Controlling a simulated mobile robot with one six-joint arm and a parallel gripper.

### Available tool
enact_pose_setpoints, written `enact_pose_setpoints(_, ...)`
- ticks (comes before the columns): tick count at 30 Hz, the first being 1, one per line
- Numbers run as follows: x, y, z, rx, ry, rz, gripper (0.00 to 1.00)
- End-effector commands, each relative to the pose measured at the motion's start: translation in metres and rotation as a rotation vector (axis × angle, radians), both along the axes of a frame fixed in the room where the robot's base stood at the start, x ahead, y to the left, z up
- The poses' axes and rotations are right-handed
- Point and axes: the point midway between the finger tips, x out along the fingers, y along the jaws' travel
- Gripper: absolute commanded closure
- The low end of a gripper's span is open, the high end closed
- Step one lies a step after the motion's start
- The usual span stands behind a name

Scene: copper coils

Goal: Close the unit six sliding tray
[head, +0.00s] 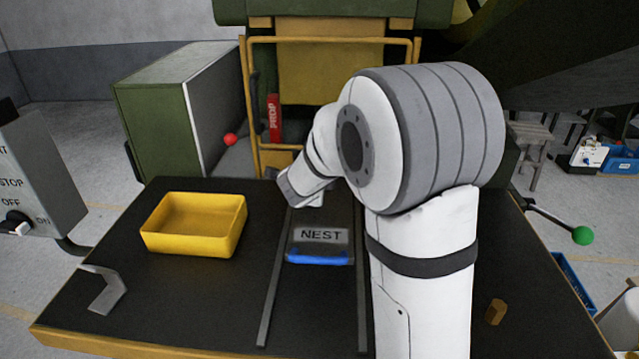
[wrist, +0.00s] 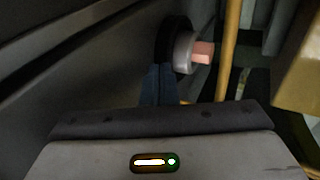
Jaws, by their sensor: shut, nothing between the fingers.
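A sliding tray (head: 322,224) with a plate marked "NEST" and a blue front handle (head: 318,258) sits between two dark rails on the black table in the head view. No unit number is readable on it. My arm covers part of its far end. My gripper (wrist: 160,80) shows in the wrist view as dark blue fingers, shut and empty. They are close to a grey round part with a pinkish square tip (wrist: 203,52); whether they touch it I cannot tell. In the head view the fingers are hidden behind my wrist. The tray does not clearly show in the wrist view.
A yellow bin (head: 194,241) stands left of the rails, with a grey bracket (head: 103,290) in front of it. A small brown block (head: 495,311) lies at the right. A yellow frame (head: 249,110) stands at the back. A green-knobbed lever (head: 583,235) sticks out right.

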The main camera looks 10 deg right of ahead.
Motion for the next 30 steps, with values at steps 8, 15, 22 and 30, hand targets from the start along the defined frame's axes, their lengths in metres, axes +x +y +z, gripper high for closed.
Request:
enact_pose_setpoints(8,0.002,-0.001,0.000,-0.001,0.000,0.001,1.00)
enact_pose_setpoints(15,0.016,-0.006,0.001,-0.001,0.000,-0.002,1.00)
enact_pose_setpoints(22,0.044,-0.015,0.000,-0.001,0.000,-0.002,1.00)
enact_pose_setpoints(30,0.046,-0.016,0.000,0.000,0.000,-0.001,1.00)
